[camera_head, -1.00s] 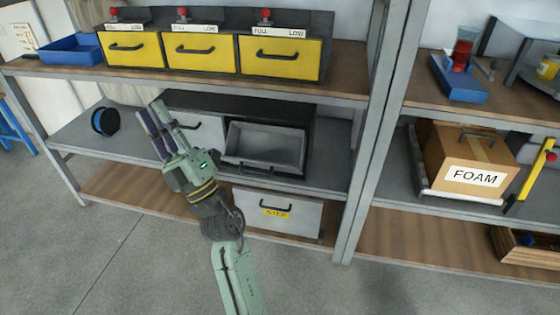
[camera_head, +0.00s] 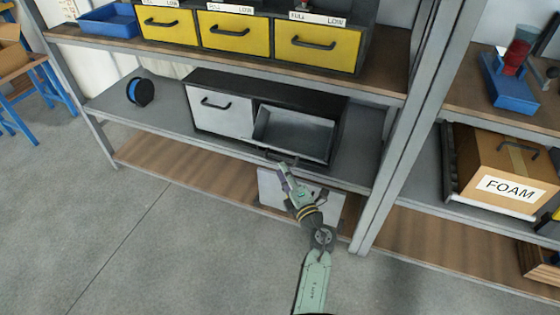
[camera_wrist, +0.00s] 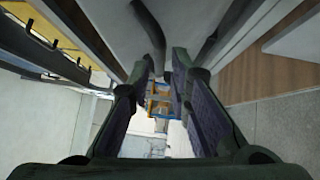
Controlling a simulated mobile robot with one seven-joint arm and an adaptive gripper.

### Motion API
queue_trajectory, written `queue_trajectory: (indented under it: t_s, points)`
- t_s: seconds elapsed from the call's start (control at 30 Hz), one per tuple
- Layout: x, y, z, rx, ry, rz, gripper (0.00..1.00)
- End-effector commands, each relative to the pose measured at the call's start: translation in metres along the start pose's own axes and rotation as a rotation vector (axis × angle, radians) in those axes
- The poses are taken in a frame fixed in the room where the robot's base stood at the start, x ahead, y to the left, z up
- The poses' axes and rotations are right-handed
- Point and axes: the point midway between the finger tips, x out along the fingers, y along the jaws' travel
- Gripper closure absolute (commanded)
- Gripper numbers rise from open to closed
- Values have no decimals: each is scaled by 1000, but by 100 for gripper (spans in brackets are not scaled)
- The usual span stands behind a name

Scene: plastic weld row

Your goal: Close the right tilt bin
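The right tilt bin (camera_head: 295,130) is grey and tipped open, its inside showing. It sits in the right half of a dark cabinet (camera_head: 270,84) on the middle shelf. Its dark handle (camera_head: 282,158) is low on its front. The left tilt bin (camera_head: 221,115) is shut, with a pale front. My gripper (camera_head: 283,172) is in front of and below the open bin, its fingers near the handle; I cannot tell if they touch. In the wrist view my gripper (camera_wrist: 161,85) has a gap between its purple pads and holds nothing. A grey surface with dark curved bars fills the top.
Yellow bins (camera_head: 235,34) and a blue tray (camera_head: 108,20) are on the shelf above. A blue-black spool (camera_head: 140,91) lies left of the cabinet. A pale box (camera_head: 270,188) is below, partly behind my arm. A rack post (camera_head: 400,150) and a FOAM box (camera_head: 505,175) stand right.

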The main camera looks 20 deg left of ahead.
Motion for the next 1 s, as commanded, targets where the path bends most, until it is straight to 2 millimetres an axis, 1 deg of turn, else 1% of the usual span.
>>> queue_trajectory:
  t_s: [0.03,0.1,0.2,0.3,0.63,0.9,1.0]
  points:
    - [10,1,0,-1,3,1,82]
    - [21,1,-1,-2,3,1,82]
    - [33,1,0,-1,2,2,82]
    - [40,1,0,-1,1,1,82]
    - [43,1,0,0,0,1,82]
    - [42,1,0,0,0,1,100]
    - [42,1,0,0,0,1,100]
